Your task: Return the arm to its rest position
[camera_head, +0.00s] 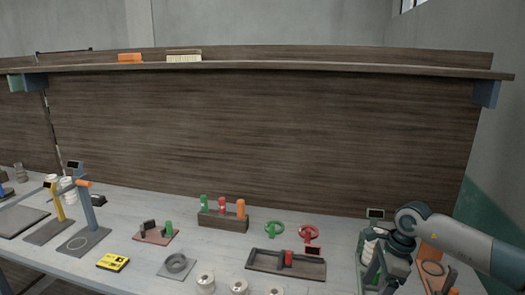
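My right arm (460,245) comes in from the right edge, bent at a grey and dark joint (412,220). Its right gripper (384,266) hangs low over the right end of the table, in front of a green stand with a small dark display (376,213). The fingers blend with the stand's parts, so I cannot tell whether they are open, shut or touching anything. My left arm and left gripper are not in view.
The table (330,235) carries a block with coloured pegs (224,220), a dark tray (263,261), green (275,228) and red (309,233) ring-shaped tools, white rolls (240,287) and a yellow box (113,261). Stands are at left (88,205). A shelf (270,66) spans the back.

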